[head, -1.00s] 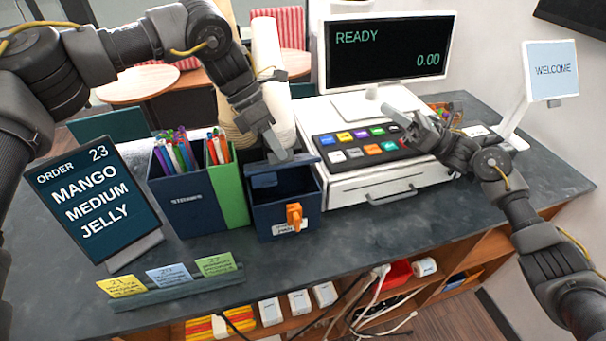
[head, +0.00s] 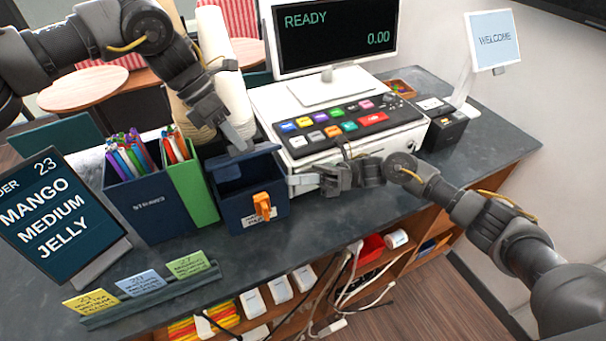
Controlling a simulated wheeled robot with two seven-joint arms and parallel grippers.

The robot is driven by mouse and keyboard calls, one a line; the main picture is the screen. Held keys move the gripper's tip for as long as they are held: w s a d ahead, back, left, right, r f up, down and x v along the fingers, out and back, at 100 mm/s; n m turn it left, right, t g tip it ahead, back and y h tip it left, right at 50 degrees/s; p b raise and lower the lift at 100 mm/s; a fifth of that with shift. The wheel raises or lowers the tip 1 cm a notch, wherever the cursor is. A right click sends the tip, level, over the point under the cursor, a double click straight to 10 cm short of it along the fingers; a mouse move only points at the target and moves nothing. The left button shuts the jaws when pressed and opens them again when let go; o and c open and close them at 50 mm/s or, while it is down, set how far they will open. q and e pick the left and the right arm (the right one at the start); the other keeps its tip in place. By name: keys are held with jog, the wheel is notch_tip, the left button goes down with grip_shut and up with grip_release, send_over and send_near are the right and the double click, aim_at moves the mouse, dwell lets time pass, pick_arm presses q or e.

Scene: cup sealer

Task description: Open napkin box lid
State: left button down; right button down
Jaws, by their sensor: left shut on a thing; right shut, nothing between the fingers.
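The napkin box (head: 268,217) is a dark blue box with an orange latch (head: 262,206) on its front, standing on the counter left of the cash register. Its dark inside shows from above. Its blue lid (head: 228,160) is raised at the back edge. My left gripper (head: 238,143) points down at the top of the lid and is shut on it; the fingertips partly cover the grip. My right gripper (head: 297,184) is shut and empty, close to the right side of the box, in front of the register. I cannot tell whether it touches the box.
A blue straw holder (head: 150,205) and a green holder (head: 195,190) stand close on the left of the box. White cup stacks (head: 222,75) rise behind it. The register (head: 350,140) is close on the right. Counter space in front is bare, with order cards (head: 140,287) at front left.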

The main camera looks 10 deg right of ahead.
pick_arm(q)
jog(key=shift+w+a, duration=0.1)
jog(key=shift+w, duration=0.05)
pick_arm(e)
jog(key=a+r, duration=0.1)
jog(key=a, duration=0.1)
jog(key=a+r, duration=0.1)
jog(key=a, duration=0.1)
jog(key=a+r, duration=0.1)
jog(key=a, duration=0.1)
jog(key=shift+w+a+r, duration=0.3)
jog(key=shift+a, duration=0.05)
jog(key=shift+w+r, duration=0.3)
jog(key=shift+r, duration=0.15)
